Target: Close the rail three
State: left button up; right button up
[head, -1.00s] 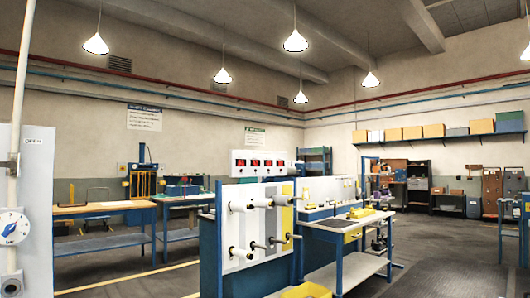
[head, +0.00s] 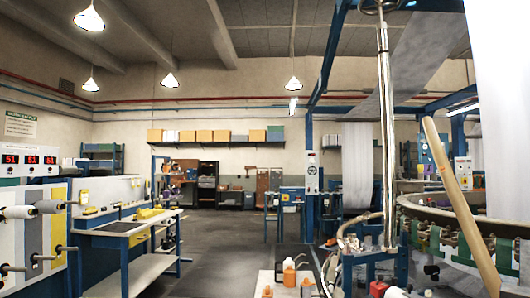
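The circular loom stands at the right of the head view, with its round ring (head: 421,206) running off the right edge. Green pieces (head: 462,246) and a row of small parts sit around the ring's side. A long tan bar (head: 452,190) stands tilted up across the ring, its upper end leaning left. I cannot tell whether it is a rail, and no label marks rail three. Neither of my grippers is in view.
A small table (head: 266,279) with orange bottles (head: 289,272) stands before the loom. A bright vertical pole (head: 385,130) rises beside it. White fabric (head: 358,160) hangs behind. A workbench (head: 112,240) stands left. The floor (head: 215,240) between is clear.

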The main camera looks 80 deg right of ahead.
aim_at(489, 273)
jog(key=z, duration=1.7)
jog(key=i+l+z, duration=0.1)
jog(key=z, duration=0.35)
jog(key=i+l+z, duration=0.1)
jog(key=z, duration=0.35)
jog(key=i+l+z, duration=0.15)
jog(key=z, duration=0.3)
